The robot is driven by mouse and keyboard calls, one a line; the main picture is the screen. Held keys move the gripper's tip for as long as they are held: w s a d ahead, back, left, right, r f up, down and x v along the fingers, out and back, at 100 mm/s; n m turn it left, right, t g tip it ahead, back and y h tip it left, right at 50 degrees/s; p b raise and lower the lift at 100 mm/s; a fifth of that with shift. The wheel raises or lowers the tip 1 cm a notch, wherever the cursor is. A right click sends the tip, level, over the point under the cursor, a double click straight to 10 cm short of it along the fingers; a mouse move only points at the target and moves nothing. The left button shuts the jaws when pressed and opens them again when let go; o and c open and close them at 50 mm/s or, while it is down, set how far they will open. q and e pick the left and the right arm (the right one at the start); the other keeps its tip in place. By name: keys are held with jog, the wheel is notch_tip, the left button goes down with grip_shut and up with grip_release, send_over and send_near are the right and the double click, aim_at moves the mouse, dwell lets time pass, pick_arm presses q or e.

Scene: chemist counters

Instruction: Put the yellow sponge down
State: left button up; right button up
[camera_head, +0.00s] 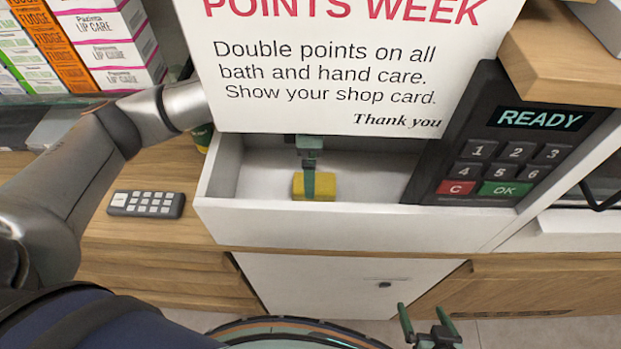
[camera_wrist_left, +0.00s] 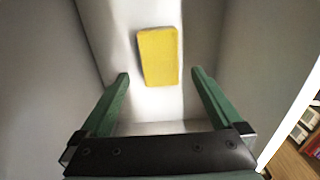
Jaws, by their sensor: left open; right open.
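The yellow sponge (camera_head: 326,187) lies in a white open-topped bin (camera_head: 345,228) in the head view. It also shows in the left wrist view (camera_wrist_left: 158,57) on the pale bin floor, just past the fingertips. My left gripper (camera_head: 310,180) reaches into the bin, and a green finger crosses in front of the sponge. In the left wrist view my left gripper (camera_wrist_left: 160,82) is open, its fingers apart on either side of the sponge's near end, not gripping it. My right gripper (camera_head: 427,325) is open and empty, low in front of the counter.
A large sign (camera_head: 330,70) hangs over the bin and hides its back and part of my left arm. A card terminal (camera_head: 505,165) stands at the bin's right. A small keypad (camera_head: 146,204) lies on the wooden counter to the left. Stacked boxes (camera_head: 105,45) stand at the far left.

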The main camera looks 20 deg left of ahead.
pick_arm(q)
notch_tip(320, 180, up, 7)
jog(key=shift+f, duration=0.15)
dwell(0.4)
